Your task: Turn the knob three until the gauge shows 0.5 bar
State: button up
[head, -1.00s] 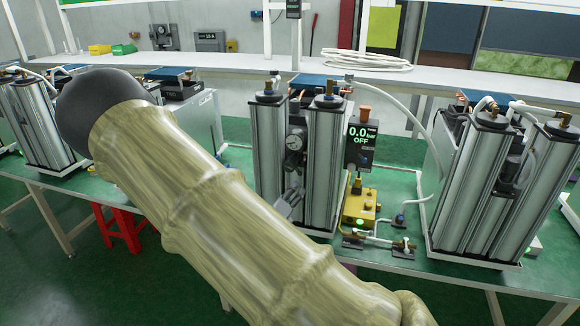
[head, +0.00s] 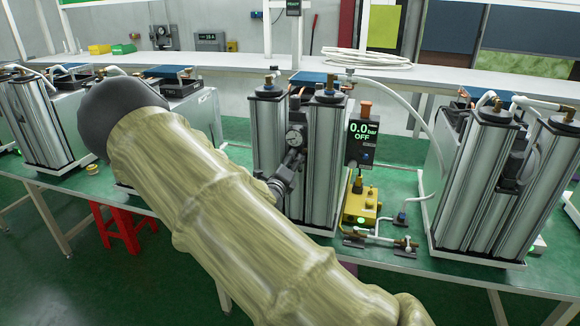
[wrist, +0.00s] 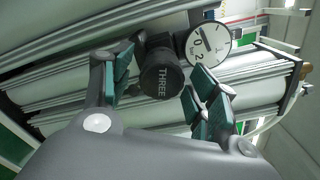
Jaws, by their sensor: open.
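The black knob labelled THREE (wrist: 161,80) sits between the two silver columns. In the wrist view it lies between the teal finger pads of my gripper (wrist: 158,92), which are apart, with a visible gap on each side. The round white gauge (wrist: 208,43) is beside the knob; "0" and "2" show on its face, but I cannot read the needle exactly. In the head view the gauge (head: 294,138) is between the columns above my gripper (head: 291,163), whose sleeved arm hides the lower left of the unit. The knob is not clear in the head view.
A digital display (head: 363,139) reads 0.0 bar, OFF, right of the columns. A yellow box (head: 361,205) and fittings (head: 404,246) stand on the green bench below it. More column units stand left and right (head: 480,185). A red stool (head: 122,226) is under the bench.

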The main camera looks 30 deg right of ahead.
jog(key=shift+w+d, duration=0.25)
jog(key=shift+d, duration=0.05)
jog(key=c, duration=1)
jog(key=shift+f+m+b, duration=0.1)
jog(key=shift+m+b, duration=0.2)
jog(key=shift+b, duration=0.1)
